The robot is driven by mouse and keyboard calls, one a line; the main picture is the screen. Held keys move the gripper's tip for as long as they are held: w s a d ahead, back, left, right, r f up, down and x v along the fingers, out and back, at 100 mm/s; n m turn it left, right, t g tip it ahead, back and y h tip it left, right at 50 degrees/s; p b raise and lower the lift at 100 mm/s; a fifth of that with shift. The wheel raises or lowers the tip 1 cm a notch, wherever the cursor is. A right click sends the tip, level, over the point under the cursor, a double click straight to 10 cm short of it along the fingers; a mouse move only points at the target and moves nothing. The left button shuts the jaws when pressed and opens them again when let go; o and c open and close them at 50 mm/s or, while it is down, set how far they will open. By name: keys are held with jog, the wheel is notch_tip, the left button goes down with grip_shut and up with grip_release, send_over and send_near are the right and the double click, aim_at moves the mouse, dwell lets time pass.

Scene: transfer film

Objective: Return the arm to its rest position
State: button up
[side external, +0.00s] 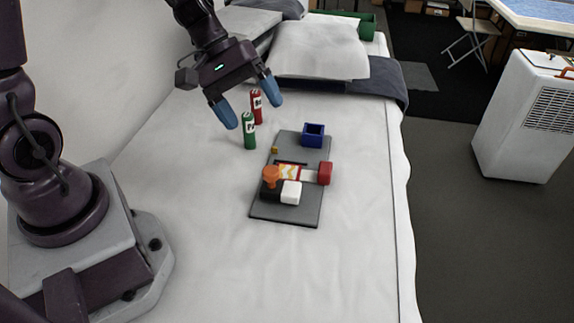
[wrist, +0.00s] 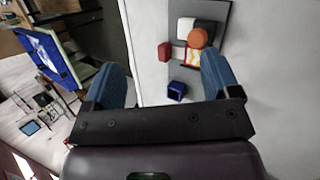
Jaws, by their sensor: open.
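My gripper (side external: 252,103) is open, with its two blue fingertips apart and nothing seen between them. It hangs above the bed, on the near-left side of the pillow. A green cylinder (side external: 248,131) and a red cylinder (side external: 257,106) stand upright on the sheet, below and close to the fingertips in the picture. In the wrist view my gripper (wrist: 165,80) shows both blue fingers spread wide; the two cylinders are not visible there.
A grey board (side external: 285,212) lies on the white bed (side external: 350,240), holding a blue open box (side external: 313,135), a red block (side external: 325,173), a white block (side external: 291,192), an orange piece (side external: 271,176) and a patterned piece. Pillows (side external: 320,50) lie behind. The front of the bed is clear.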

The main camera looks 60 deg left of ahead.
jog(key=s+a+r+m+t+y, duration=0.1)
jog(key=s+r+m+t+y, duration=0.2)
jog(key=s+r+m+y, duration=0.3)
jog(key=s+r+m, duration=0.3)
jog(key=s+r, duration=0.3)
jog(key=shift+a+r+m, duration=0.25)
jog(key=shift+r+m, duration=0.05)
jog(key=shift+m, duration=0.1)
